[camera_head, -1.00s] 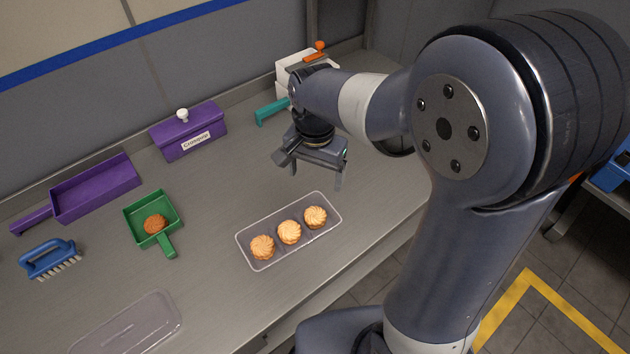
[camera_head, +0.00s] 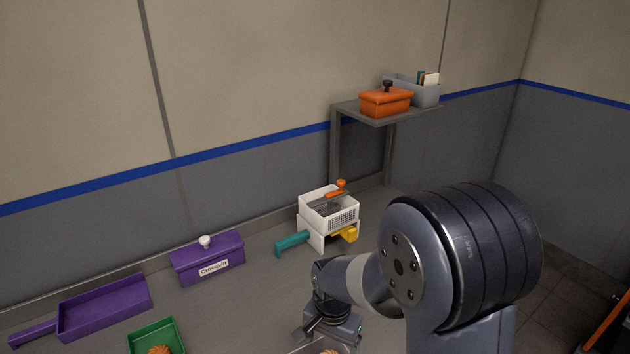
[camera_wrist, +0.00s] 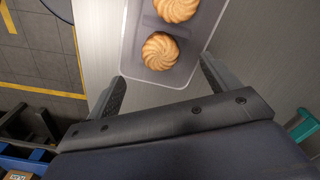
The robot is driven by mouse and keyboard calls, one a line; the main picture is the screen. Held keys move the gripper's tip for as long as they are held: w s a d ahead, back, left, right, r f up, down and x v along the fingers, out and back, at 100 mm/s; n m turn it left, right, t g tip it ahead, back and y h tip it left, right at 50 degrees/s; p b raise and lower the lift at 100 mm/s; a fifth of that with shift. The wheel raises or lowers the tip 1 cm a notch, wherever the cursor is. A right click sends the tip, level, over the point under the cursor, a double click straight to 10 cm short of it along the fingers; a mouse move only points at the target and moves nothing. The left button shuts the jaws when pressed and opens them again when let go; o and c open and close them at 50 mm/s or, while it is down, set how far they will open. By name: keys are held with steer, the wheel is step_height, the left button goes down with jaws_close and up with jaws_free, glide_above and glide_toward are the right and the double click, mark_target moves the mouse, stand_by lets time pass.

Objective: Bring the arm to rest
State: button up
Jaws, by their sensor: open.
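My gripper (camera_head: 332,335) hangs over the worktop at the bottom of the head view, with its fingertips partly cut off by the frame edge. In the wrist view my gripper (camera_wrist: 163,88) has its two fingers wide apart with nothing between them. A clear tray (camera_wrist: 190,62) lies just past the fingers in that view, and two pale swirled biscuits, one nearer (camera_wrist: 160,52) and one farther (camera_wrist: 177,9), sit in it. In the head view only a sliver of the tray area shows at the bottom edge.
A white basket (camera_head: 330,212) with teal- and yellow-handled things stands behind my gripper. A shelf (camera_head: 350,108) holds an orange box (camera_head: 386,103).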

steer(key=shift+f+b, duration=0.65)
steer(key=shift+f, duration=0.85)
